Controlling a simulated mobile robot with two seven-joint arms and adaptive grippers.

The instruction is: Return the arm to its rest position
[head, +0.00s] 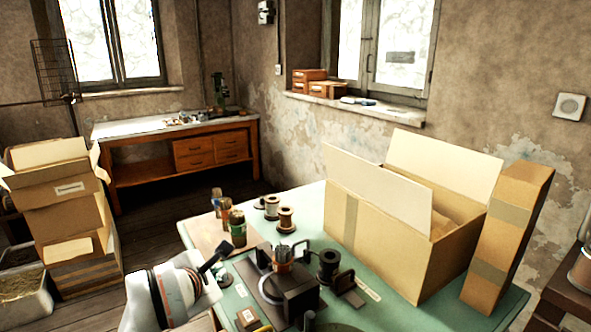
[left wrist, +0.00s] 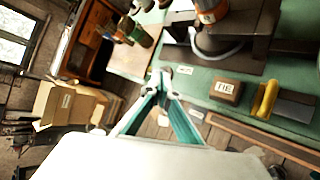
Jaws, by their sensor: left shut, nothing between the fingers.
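My left arm, white with a red stripe, enters the head view at the bottom, left of centre. My left gripper (head: 218,268) is at the left edge of the green table, left of the dark press (head: 300,298). In the left wrist view my left gripper (left wrist: 165,78) has its teal fingers meeting at the tips, with nothing between them. Part of the press (left wrist: 240,28) shows beyond the fingertips, apart from them. My right gripper is not in either view.
The green table (head: 312,200) holds spools (head: 286,218), several jars (head: 237,228) and an open carton (head: 378,235). A block marked TIE (left wrist: 227,90) and a yellow-handled tool (left wrist: 265,98) lie near the table edge. Stacked boxes (head: 62,205) stand on the floor at left.

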